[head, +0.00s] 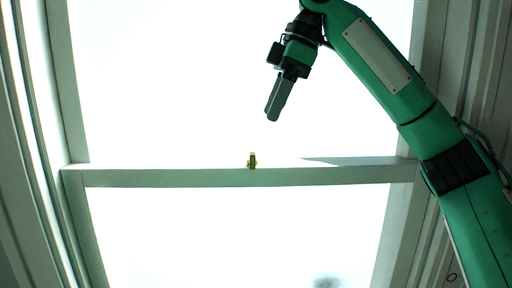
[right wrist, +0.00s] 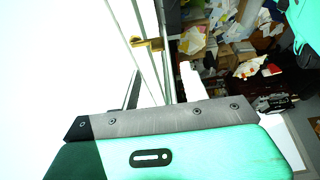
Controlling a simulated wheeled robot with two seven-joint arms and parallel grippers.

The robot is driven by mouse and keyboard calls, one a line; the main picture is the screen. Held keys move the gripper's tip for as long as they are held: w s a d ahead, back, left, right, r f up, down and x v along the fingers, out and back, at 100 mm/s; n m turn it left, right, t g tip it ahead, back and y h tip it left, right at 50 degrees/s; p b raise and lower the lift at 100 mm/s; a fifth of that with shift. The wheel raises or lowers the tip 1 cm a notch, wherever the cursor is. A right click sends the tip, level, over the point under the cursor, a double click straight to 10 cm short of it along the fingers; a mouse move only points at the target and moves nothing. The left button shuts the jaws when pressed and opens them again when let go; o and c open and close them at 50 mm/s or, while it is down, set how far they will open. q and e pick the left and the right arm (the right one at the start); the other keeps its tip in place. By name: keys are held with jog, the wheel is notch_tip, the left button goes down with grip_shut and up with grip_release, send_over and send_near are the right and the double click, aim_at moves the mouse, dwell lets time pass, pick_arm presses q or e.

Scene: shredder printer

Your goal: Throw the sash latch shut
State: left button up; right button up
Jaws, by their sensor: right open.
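The small brass sash latch (head: 252,161) sits on top of the pale meeting rail (head: 200,178) near the middle of the window. In the right wrist view the latch (right wrist: 148,43) shows as a gold piece with an arm sticking out sideways from the rail. My right gripper (head: 272,114) hangs above and a little right of the latch, pointing down, clear of it. It is open and empty, though its fingers overlap in the head view. Whether the latch is thrown cannot be told. My left gripper is not in view.
The window frame's right side (head: 425,60) stands behind my right arm. Bright glass fills the panes above and below the rail. In the right wrist view, a cluttered heap of papers (right wrist: 215,30) lies in the room beyond. The space around the latch is clear.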

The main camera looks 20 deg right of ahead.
send_over(253, 153)
jog(key=d, duration=0.2)
jog(key=f, duration=0.4)
jog(key=shift+s+f, duration=0.25)
jog(key=p+x, duration=0.1)
jog(key=x, duration=0.2)
jog(key=shift+f, duration=0.2)
jog(key=shift+a+f, duration=0.2)
jog(key=shift+f, duration=0.2)
jog(key=shift+c, duration=0.3)
jog(key=c, duration=0.7)
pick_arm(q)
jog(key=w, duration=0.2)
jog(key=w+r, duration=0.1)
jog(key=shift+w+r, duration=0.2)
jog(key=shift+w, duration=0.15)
pick_arm(e)
jog(key=shift+c, duration=1.1)
